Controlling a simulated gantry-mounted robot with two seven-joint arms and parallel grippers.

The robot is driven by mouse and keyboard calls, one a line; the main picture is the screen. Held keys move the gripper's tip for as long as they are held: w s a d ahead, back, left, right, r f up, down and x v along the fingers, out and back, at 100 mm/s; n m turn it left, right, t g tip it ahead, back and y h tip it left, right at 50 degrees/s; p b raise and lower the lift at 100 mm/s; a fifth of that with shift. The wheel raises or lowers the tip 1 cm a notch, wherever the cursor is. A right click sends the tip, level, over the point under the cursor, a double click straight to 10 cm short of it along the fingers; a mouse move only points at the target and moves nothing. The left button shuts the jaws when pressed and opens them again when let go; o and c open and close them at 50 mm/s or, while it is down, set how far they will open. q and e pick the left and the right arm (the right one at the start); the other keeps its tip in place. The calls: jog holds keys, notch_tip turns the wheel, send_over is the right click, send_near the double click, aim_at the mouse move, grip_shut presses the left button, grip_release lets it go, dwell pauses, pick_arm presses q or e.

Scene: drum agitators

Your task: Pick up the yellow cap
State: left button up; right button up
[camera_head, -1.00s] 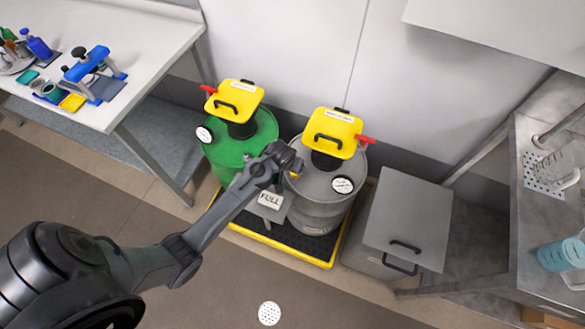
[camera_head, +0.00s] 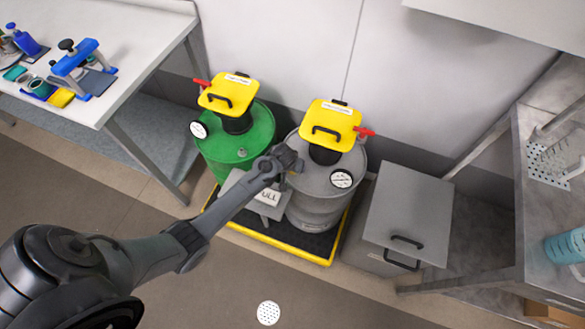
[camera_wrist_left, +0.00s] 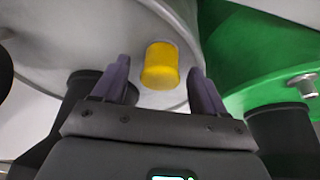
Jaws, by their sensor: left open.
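The yellow cap (camera_wrist_left: 161,65) is a short cylinder on top of the grey drum (camera_wrist_left: 100,35), near its rim. My left gripper (camera_wrist_left: 158,72) is open, with one finger to each side of the cap in the left wrist view. The cap shows in the gap, with space on both sides, and the fingers do not appear to touch it. My right gripper is not in view.
The green drum (camera_head: 225,155) stands left of the grey one. Both have yellow funnel lids (camera_head: 332,122) with black handles. A grey bin (camera_head: 408,215) stands to the right. A "FULL" sign (camera_head: 268,196) is below my gripper. A white table (camera_head: 150,60) is at the left.

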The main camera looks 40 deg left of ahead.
pick_arm(q)
jog(key=shift+f, duration=0.1)
jog(key=c, duration=1.1)
